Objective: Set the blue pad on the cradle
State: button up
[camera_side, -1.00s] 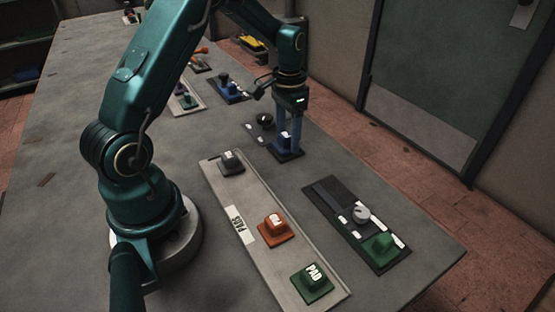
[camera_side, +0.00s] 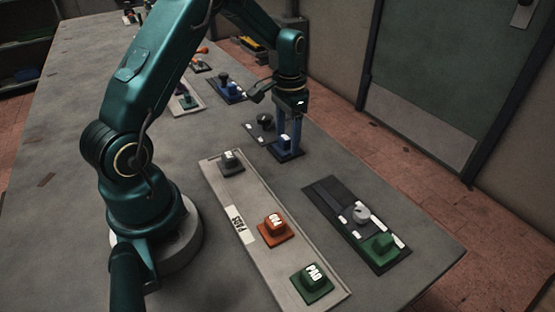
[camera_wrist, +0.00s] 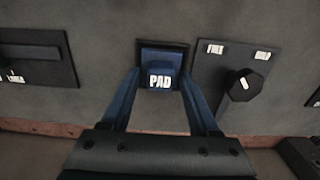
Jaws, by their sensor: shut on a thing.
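The blue pad (camera_side: 284,142) is a small block with a white label on top. My gripper (camera_side: 286,146) points down and is shut on it, one blue finger on each side. In the wrist view the pad (camera_wrist: 160,76) reads "PAD" between the fingers of my gripper (camera_wrist: 160,78). It is over a dark square cradle (camera_wrist: 176,48) beside a knob panel, looking level and roughly centred. The cradle mostly hides beneath the pad; I cannot tell whether the pad touches it fully.
The panel (camera_wrist: 206,70) has a black knob (camera_wrist: 246,84) and labels "FREE" and "HOLD". A pale pads tray (camera_side: 248,222) carries grey, orange and green pads. A dark station (camera_side: 335,195) with a green pad stands at right. More stations lie behind.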

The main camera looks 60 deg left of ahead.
jog(key=shift+f, duration=0.1)
jog(key=o, duration=1.4)
jog(key=shift+o, duration=0.2)
jog(key=shift+r, duration=2.55)
